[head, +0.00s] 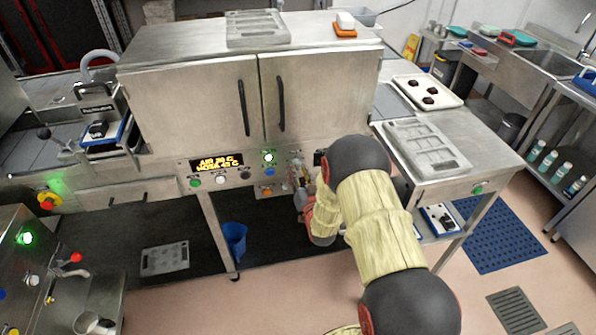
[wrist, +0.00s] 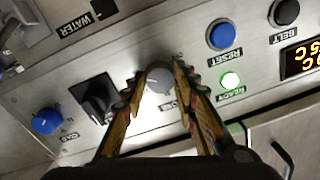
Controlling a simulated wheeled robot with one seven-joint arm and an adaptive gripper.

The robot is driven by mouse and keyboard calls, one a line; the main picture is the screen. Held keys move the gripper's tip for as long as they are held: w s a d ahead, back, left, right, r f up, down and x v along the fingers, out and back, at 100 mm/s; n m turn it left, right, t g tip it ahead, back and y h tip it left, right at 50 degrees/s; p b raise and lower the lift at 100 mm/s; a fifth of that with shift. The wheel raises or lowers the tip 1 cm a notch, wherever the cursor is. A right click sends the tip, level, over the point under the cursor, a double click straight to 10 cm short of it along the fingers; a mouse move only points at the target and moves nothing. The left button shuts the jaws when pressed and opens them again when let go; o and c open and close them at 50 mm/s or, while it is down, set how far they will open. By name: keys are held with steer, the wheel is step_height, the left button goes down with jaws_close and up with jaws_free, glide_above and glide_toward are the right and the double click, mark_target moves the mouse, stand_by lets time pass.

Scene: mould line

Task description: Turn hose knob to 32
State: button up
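The hose knob (wrist: 158,79) is a round grey knob on the steel control panel, with a label partly hidden behind my right finger. My gripper (wrist: 159,74) has one finger on each side of it, and the fingertips appear to touch its sides. In the head view my gripper (head: 303,192) is at the panel's right part, and the arm hides most of it and the knob. The amber display (head: 216,163) shows an AIR line and a HOSE line; the HOSE value looks like 45 C, but the digits are blurred.
Cabinet doors (head: 200,105) stand above the panel.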

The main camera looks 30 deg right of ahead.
steer(key=c, duration=0.6)
steer(key=shift+o, duration=0.2)
steer(key=n+b, duration=0.3)
steer(key=n, duration=0.3)
steer(key=n+b, duration=0.1)
steer(key=n, duration=0.2)
steer(key=n+b, duration=0.2)
steer(key=n, duration=0.1)
steer(key=shift+g+h+b, duration=0.3)
steer(key=shift+g, duration=0.1)
steer(key=n+b, duration=0.2)
steer(key=n, duration=0.3)
steer(key=shift+r+n+b, duration=0.1)
steer(key=shift+n+b, duration=0.2)
steer(key=shift+b, duration=0.05)
steer(key=n+b, duration=0.1)
steer(key=n, duration=0.4)
steer(key=shift+b, duration=0.35)
steer(key=shift+n+h, duration=0.3)
steer(key=shift+h, duration=0.1)
